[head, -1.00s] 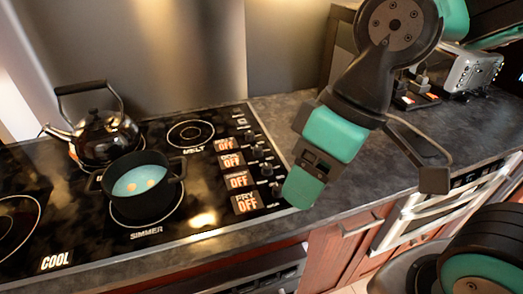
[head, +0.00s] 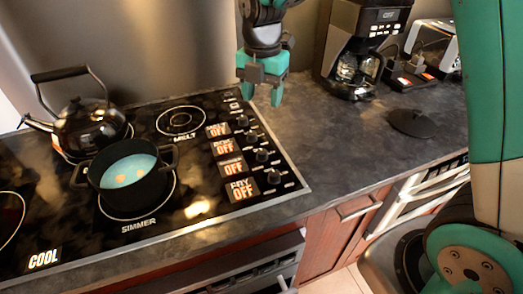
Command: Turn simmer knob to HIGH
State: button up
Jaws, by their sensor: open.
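The black glass cooktop (head: 205,215) has a column of several black knobs along its right side. The third label from the back (head: 231,167), beside a knob (head: 261,155), is too small to read surely as SIMMER. The SIMMER burner, front centre, bears a black pot (head: 135,190) with pale blue contents. My gripper (head: 261,94) is open and empty, fingers down, behind and above the knob column, apart from the knobs.
A black kettle (head: 90,125) stands on the back left burner. A coffee maker (head: 360,50), a toaster (head: 433,45) and a round black lid (head: 413,122) are on the counter (head: 330,150) at right. The counter right of the knobs is clear.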

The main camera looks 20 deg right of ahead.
aim_at(262, 151)
notch_tip(262, 151, down, 17)
jog(key=shift+r+p, duration=0.1)
jog(key=shift+p, duration=1.1)
jog(key=c, duration=0.9)
